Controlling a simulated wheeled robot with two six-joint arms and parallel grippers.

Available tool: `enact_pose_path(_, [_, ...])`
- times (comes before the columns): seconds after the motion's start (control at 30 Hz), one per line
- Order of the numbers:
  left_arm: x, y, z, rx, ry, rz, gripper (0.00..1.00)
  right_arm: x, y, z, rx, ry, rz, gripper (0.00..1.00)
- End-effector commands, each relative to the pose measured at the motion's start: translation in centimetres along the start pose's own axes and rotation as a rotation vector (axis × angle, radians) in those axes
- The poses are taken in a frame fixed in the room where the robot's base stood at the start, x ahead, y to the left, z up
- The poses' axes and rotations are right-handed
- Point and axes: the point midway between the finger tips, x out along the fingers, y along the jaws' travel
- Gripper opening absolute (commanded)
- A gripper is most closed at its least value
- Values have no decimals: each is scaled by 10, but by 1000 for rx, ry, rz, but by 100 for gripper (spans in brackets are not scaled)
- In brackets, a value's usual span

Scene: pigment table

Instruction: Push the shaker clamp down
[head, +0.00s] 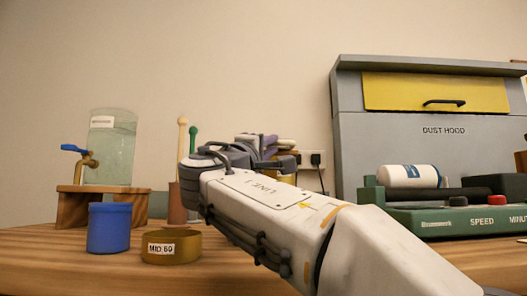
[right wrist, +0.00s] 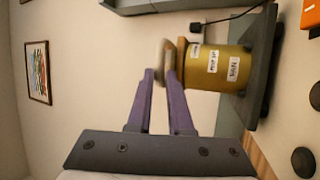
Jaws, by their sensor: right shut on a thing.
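A brass sieve stack (right wrist: 222,63) with white labels shows sideways in the right wrist view, on a dark shaker base (right wrist: 262,62). A tan and grey piece (right wrist: 181,48) sits at the stack's top end. It may be the shaker clamp or a lid; I cannot tell which. My right gripper (right wrist: 160,72) has its purple fingers close together and shut on this piece. In the head view my right gripper (head: 262,146) is at mid-picture, and the arm hides most of the stack and shaker. My left gripper is not in view.
A blue cup (head: 109,228) and a brass ring labelled MID 60 (head: 171,247) stand at the left. Behind them is a glass water tank (head: 108,150) on a wooden stand. At the right are a green machine (head: 440,222) with a white jar (head: 408,176) and a dust hood (head: 430,150).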

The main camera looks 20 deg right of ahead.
Motion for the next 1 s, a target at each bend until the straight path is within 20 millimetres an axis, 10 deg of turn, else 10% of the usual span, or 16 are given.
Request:
enact_pose_path(0.43, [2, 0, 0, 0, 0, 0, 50, 0, -7, -3, -7, 6, -9, 0])
enact_pose_path(0.53, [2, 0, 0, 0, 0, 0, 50, 0, -7, -3, -7, 5, -8, 47])
enact_pose_path(1.0, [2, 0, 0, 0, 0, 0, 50, -14, -4, -2, -3, 6, -7, 47])
